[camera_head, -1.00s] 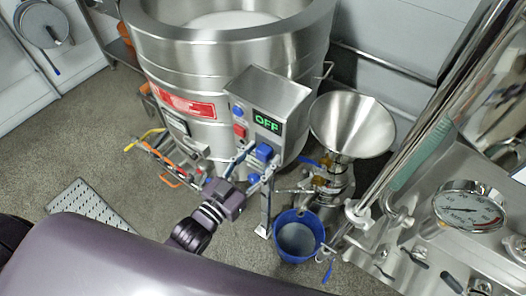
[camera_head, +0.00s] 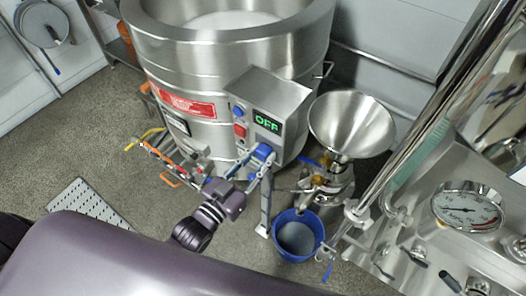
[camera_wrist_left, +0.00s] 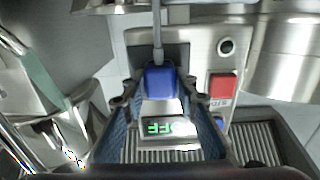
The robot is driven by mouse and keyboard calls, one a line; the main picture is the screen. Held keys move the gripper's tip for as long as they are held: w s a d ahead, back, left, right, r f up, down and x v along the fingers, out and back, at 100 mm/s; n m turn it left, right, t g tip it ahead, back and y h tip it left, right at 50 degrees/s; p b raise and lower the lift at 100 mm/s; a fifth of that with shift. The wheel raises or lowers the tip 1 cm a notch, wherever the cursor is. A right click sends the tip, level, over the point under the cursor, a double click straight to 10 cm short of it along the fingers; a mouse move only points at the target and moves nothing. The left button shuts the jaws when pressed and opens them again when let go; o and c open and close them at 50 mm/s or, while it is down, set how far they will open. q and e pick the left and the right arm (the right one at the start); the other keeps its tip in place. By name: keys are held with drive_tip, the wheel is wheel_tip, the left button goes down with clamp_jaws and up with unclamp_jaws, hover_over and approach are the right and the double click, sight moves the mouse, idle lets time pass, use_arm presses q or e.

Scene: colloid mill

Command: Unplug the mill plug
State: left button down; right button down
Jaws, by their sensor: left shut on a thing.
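The blue mill plug (camera_head: 263,151) sits at the lower front of the steel control box (camera_head: 268,98), just below the green OFF display (camera_head: 267,122). In the left wrist view the plug (camera_wrist_left: 160,80) has a grey cable running up from it. My left gripper (camera_head: 251,162) is at the plug, and its two fingers are shut on it from both sides. The fingers also show in the left wrist view (camera_wrist_left: 162,102). I cannot tell whether the plug is still seated, as its socket is hidden. My right gripper is not in view.
A red switch (camera_head: 239,131) is beside the display. The large steel tank (camera_head: 220,65) stands behind the box. A steel funnel (camera_head: 351,124) and a blue bucket (camera_head: 298,236) are to the right. Pipes and a gauge (camera_head: 467,208) fill the far right. The floor at left is mostly clear.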

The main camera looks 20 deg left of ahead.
use_arm(q)
drive_tip(key=shift+s, duration=0.1)
drive_tip(key=shift+p+v, duration=0.85)
drive_tip(key=shift+v, duration=2.1)
